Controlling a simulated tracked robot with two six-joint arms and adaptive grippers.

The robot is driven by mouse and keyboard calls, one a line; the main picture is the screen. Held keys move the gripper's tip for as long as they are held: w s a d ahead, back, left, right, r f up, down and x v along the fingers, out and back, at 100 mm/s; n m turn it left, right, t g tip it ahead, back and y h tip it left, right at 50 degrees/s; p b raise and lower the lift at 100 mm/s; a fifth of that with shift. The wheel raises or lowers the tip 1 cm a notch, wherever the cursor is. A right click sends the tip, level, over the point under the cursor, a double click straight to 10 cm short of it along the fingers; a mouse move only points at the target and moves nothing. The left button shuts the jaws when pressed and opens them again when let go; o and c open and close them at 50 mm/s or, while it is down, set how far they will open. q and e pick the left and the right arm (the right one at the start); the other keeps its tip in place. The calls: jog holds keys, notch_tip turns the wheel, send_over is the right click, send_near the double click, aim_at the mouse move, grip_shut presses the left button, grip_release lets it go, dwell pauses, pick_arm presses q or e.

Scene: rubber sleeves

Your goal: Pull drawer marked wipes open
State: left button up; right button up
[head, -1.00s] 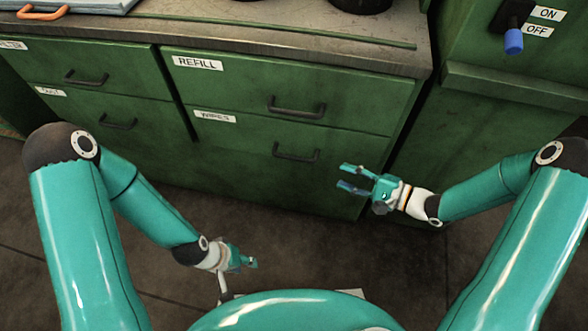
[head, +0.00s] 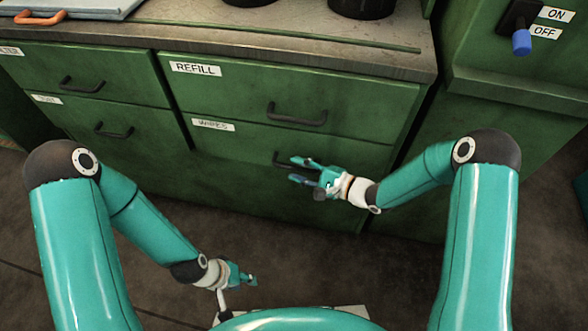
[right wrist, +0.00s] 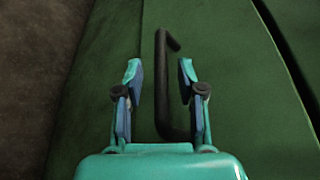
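The drawer marked WIPES (head: 222,141) is in the green cabinet, under the REFILL drawer (head: 240,90); its front looks flush with the cabinet. Its dark bar handle (head: 283,161) is partly hidden by my right gripper (head: 303,171) in the head view. In the right wrist view the handle (right wrist: 161,85) runs lengthwise between the two open fingers of my right gripper (right wrist: 160,82), with gaps on both sides; I cannot tell how deep it sits between them. My left gripper (head: 250,276) is low at the left, away from the cabinet, its fingers looking close together.
More drawers with handles (head: 114,132) are at the left. Dark round containers (head: 362,6) and a tray with an orange handle (head: 75,12) are on the worktop (head: 300,45). A green unit with a blue-tipped switch (head: 521,42) stands at the right. The floor in front is clear.

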jog(key=shift+x, duration=0.8)
jog(key=shift+c, duration=0.2)
grip_shut()
